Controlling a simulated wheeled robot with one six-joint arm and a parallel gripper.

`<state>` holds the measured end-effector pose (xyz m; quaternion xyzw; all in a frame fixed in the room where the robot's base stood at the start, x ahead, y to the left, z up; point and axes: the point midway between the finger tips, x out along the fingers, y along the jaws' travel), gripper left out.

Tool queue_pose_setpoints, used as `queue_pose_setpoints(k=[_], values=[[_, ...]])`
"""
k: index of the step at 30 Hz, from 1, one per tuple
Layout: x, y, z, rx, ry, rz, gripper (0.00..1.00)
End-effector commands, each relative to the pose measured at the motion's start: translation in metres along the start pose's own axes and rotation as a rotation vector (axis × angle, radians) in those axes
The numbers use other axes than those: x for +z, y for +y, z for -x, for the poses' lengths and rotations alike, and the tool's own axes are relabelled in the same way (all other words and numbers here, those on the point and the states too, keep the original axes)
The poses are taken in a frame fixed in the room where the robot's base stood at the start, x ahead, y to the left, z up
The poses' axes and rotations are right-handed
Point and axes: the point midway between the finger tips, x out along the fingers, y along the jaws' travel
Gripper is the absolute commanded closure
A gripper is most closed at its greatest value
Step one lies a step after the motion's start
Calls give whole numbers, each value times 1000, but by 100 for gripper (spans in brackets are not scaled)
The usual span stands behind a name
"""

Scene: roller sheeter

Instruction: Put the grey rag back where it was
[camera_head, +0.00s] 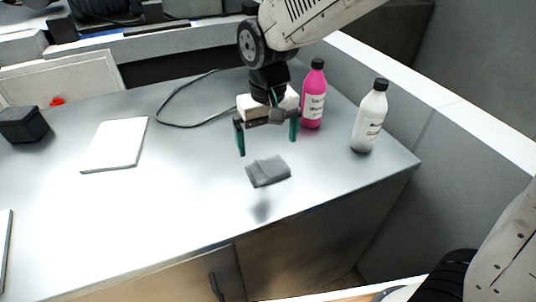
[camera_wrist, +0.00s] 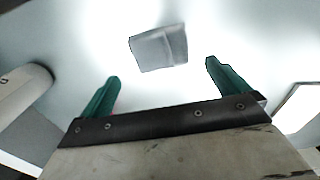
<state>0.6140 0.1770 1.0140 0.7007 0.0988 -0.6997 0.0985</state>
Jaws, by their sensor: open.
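The grey rag (camera_head: 268,171) is a small folded cloth over the front part of the grey worktop (camera_head: 190,195). A soft dark patch shows on the worktop just in front of it; I cannot tell whether the rag lies flat on the surface. In the wrist view the rag (camera_wrist: 158,47) is beyond the fingertips, roughly centred between them. My gripper (camera_head: 267,146) is open, with its green fingers apart and pointing down just behind the rag in the head view. In the wrist view the gap between the fingers (camera_wrist: 162,70) is empty.
A pink bottle (camera_head: 314,96) and a white bottle (camera_head: 370,117) with black caps stand to the right of my gripper. A white pad (camera_head: 115,145), a black box (camera_head: 22,124) and a dark cable (camera_head: 165,105) are on the left. The worktop's front-left is mostly clear.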

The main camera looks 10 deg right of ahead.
Motion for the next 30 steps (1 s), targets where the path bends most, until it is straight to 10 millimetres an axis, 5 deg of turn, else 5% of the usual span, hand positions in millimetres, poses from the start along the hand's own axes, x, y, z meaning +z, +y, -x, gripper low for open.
queue_pose_setpoints(k=[6, 15, 19, 23, 30], values=[[0, 0, 32, 0, 1, 0, 0], [1, 1, 41, 0, -1, -1, 0], [12, 17, 51, -2, 10, -20, 0], [49, 56, 73, -4, 34, -71, 0], [154, 123, 96, 3, 80, -188, 0]])
